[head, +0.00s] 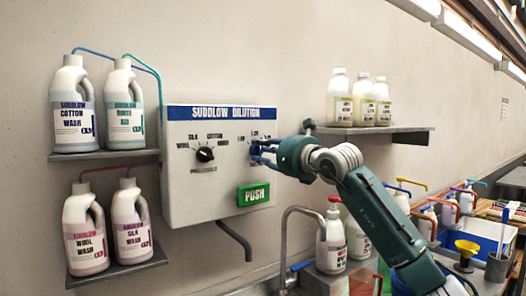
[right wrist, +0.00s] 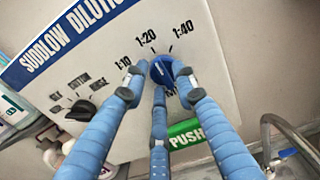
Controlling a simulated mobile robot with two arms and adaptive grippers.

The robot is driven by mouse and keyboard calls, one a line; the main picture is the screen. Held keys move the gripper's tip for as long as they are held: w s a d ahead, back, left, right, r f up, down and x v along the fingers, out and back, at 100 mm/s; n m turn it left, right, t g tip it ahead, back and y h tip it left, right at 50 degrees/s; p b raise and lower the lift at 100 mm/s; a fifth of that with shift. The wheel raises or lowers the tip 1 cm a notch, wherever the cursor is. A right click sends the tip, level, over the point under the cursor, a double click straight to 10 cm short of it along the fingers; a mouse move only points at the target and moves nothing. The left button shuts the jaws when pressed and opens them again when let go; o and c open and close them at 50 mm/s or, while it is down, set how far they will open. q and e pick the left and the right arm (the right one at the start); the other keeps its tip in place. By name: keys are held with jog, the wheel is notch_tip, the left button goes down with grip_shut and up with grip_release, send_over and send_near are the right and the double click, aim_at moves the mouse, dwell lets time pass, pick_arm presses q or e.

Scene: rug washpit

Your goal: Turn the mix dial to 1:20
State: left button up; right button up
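The mix dial (right wrist: 161,70) is a round blue knob on the white Suddlow Dilution panel (head: 180,195). In the right wrist view, the marks 1:10, 1:20 and 1:40 stand around its upper side. A further label below it is mostly hidden by a finger. I cannot make out clearly where its pointer aims. My right gripper (right wrist: 160,76) has its blue fingers closed in around the knob, one at each side and one below. In the head view, the right gripper (head: 262,152) reaches the panel's right half and covers most of the dial. My left gripper is not in view.
A black selector knob (head: 205,154) is at the panel's left and a green PUSH button (head: 253,194) is below the dial. Shelved bottles (head: 73,105) stand left of the panel, and a shelf (head: 370,129) with bottles is to the right. A tap (head: 284,240) rises below.

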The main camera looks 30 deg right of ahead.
jog(key=shift+s+d+r, duration=0.1)
jog(key=shift+s, duration=0.05)
jog(key=s+d, duration=0.1)
jog(key=s, duration=1)
jog(key=shift+s+d, duration=0.3)
jog(key=shift+s, duration=0.05)
